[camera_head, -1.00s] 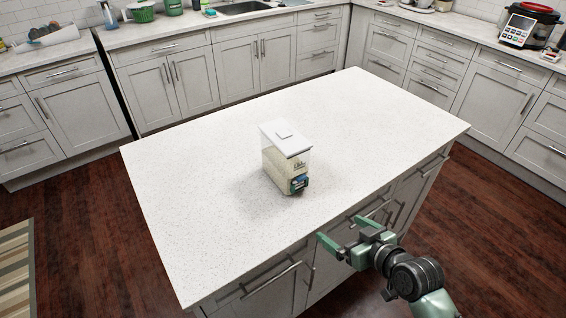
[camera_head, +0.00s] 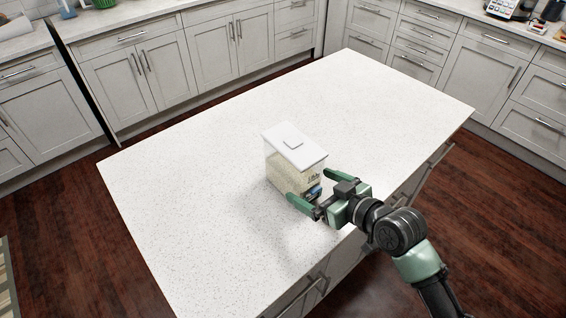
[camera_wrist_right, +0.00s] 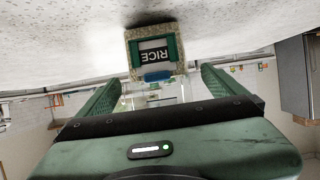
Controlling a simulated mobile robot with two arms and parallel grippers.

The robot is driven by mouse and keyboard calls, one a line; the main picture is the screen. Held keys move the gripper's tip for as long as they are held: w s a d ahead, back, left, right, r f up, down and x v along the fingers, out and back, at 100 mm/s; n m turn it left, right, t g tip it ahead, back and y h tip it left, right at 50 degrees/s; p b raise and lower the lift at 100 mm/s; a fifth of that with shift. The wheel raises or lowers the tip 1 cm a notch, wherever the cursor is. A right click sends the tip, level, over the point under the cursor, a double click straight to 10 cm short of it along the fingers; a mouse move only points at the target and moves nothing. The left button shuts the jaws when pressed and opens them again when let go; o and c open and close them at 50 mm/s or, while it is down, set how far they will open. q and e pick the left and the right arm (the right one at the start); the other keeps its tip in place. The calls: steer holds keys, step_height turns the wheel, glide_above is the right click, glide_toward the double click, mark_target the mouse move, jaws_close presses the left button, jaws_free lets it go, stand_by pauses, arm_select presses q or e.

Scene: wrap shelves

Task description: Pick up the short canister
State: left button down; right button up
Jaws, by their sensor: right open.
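The short canister (camera_head: 290,165) is a clear box with a white lid and rice-like contents, standing upright on the white island top (camera_head: 200,190). My right gripper (camera_head: 310,186) is open at the canister's near lower right side. One finger shows on each side of that end, and I cannot tell whether they touch it. In the right wrist view the canister (camera_wrist_right: 154,36) lies ahead, between the lines of the two green fingers (camera_wrist_right: 160,76), with an upside-down "RICE" label and a blue part. My left gripper is out of view.
The rest of the island top is clear. The island's near right edge runs under my right arm. Grey cabinets (camera_head: 150,80) with counters line the back, and a cooker (camera_head: 510,8) stands at the far right. Dark wood floor surrounds the island.

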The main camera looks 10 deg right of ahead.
steer(key=shift+w+a+f, duration=0.1)
steer(key=shift+w+a, duration=0.15)
steer(key=shift+w, duration=0.15)
steer(key=shift+w+a+f+p, duration=0.15)
steer(key=shift+w+a+p, duration=0.15)
steer(key=shift+w+p, duration=0.2)
steer(key=p+x, duration=0.1)
steer(key=x, duration=0.2)
steer(key=shift+w+a+f, duration=0.15)
steer(key=shift+w, duration=0.2)
steer(key=shift+w+a+f, duration=0.15)
steer(key=shift+w+f, duration=0.05)
steer(key=shift+w, duration=0.05)
steer(key=shift+s, duration=0.1)
steer(key=shift+c, duration=0.6)
steer(key=c, duration=2)
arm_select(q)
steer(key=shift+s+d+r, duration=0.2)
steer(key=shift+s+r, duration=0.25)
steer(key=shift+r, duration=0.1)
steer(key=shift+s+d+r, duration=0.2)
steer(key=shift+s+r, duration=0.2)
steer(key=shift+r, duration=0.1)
arm_select(e)
steer(key=shift+r, duration=0.2)
jaws_close()
